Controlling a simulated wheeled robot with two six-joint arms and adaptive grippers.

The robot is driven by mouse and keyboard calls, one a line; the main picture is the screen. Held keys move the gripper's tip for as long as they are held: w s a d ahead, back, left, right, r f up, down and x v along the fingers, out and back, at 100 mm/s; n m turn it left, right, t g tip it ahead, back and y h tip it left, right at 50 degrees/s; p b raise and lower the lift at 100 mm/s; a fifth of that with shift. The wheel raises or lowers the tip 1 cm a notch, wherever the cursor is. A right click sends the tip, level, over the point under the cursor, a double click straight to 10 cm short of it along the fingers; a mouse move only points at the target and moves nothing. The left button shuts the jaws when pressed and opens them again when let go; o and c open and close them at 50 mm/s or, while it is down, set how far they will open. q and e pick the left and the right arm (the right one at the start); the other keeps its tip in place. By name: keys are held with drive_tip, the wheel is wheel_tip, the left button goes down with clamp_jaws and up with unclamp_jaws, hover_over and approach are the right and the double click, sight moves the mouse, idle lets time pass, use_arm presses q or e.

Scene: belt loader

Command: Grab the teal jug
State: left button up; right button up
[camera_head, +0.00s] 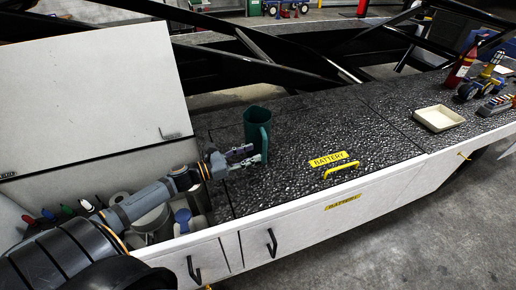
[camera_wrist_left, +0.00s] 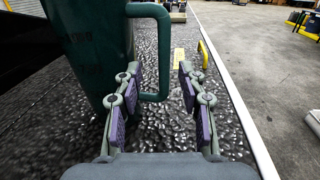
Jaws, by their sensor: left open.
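The teal jug (camera_head: 256,124) stands upright on the black speckled top of the belt loader in the head view. Its handle faces my left gripper (camera_head: 250,156), which comes in from the left. In the left wrist view the jug (camera_wrist_left: 92,50) fills the upper left and its handle (camera_wrist_left: 165,50) extends to the right. The left gripper (camera_wrist_left: 160,100) is open, its purple-padded fingers spread to either side of the handle's lower part. I cannot tell whether a finger touches the jug. The right gripper is not in view.
A yellow battery handle (camera_head: 342,169) and label lie right of the jug. A cream tray (camera_head: 438,118), a red bottle (camera_head: 461,68) and toy-like vehicles stand farther right. An open bin with bottles and containers (camera_head: 150,215) lies below my left arm. A raised white lid (camera_head: 90,95) stands behind.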

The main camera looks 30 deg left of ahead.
sight(259, 142)
use_arm(q)
drive_tip(key=x, duration=0.2)
drive_tip(key=b+x, duration=0.1)
drive_tip(key=x, duration=0.2)
drive_tip(key=shift+s+d+f, duration=0.15)
drive_tip(key=shift+f, duration=0.05)
drive_tip(key=shift+w+d+f, duration=0.1)
drive_tip(key=shift+w+d, duration=0.05)
drive_tip(key=shift+w, duration=0.1)
clamp_jaws()
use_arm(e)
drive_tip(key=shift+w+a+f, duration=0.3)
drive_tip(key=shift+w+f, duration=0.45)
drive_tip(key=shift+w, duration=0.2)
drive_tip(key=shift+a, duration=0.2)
